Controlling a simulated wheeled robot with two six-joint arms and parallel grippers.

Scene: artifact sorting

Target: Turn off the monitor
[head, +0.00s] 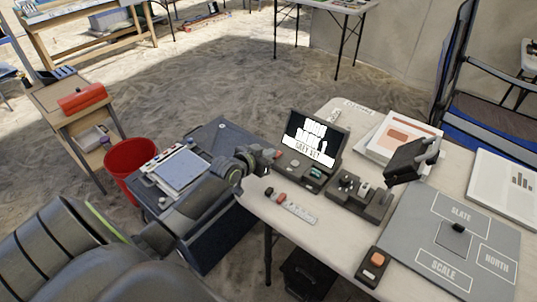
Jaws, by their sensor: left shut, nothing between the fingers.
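The monitor (315,138) stands on the near-left part of the pale table, its dark screen lit with white blocks and lettering. A dark base (300,170) with small buttons, one of them green, sits in front of the screen. My left gripper (272,157) is shut and empty, with its tips at the left end of this base, beside a small reddish spot. I cannot tell whether the tips touch it. My left arm reaches in from the lower left. My right gripper does not show.
A power strip (298,208), a switch box (359,192) and an orange button box (372,267) lie on the table. A grey sorting board (411,226) fills the right. A red bucket (130,160) and a dark case with papers (219,138) stand left.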

